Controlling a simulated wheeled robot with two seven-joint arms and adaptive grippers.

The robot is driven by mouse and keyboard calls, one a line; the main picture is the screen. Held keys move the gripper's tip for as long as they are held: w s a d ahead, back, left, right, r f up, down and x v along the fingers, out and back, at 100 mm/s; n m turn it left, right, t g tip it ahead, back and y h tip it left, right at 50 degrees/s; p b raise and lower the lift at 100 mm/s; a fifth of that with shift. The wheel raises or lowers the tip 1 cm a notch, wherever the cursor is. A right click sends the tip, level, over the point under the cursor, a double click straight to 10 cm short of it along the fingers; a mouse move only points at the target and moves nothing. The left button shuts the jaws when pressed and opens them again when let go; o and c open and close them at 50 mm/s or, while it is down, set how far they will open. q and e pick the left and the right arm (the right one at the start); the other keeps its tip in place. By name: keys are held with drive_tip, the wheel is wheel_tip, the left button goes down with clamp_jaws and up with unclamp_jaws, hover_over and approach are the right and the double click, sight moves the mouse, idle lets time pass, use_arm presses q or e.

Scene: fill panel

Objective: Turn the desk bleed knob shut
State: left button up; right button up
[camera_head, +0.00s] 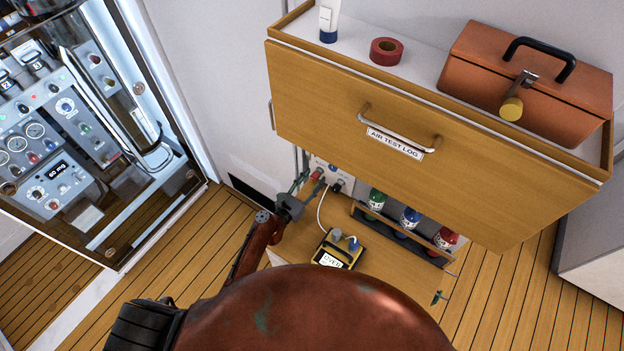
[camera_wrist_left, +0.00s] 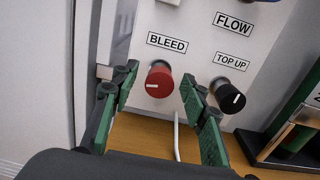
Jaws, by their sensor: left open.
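The red bleed knob (camera_wrist_left: 159,82) is on a pale panel under a BLEED label (camera_wrist_left: 167,42). Its white mark lies nearly level, toward the left. In the head view the knob (camera_head: 317,174) shows small below the drawer. My left gripper (camera_wrist_left: 159,77) is open, with one green-and-black finger to each side of the knob in the wrist view. I cannot tell how deep the fingertips reach, and no contact shows. In the head view my left gripper (camera_head: 302,186) is just left of the knob. My right gripper is not in view.
A black TOP UP knob (camera_wrist_left: 231,98) is close on the right. A wooden drawer front (camera_head: 420,150) overhangs the panel. A rack (camera_head: 400,236) of bottles and a yellow-and-black meter (camera_head: 338,250) are on the desk. A white hose hangs below the panel.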

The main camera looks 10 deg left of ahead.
use_arm(q)
drive_tip(key=shift+c, duration=0.6)
drive_tip(key=c, duration=0.9)
drive_tip(key=shift+a, duration=0.15)
clamp_jaws()
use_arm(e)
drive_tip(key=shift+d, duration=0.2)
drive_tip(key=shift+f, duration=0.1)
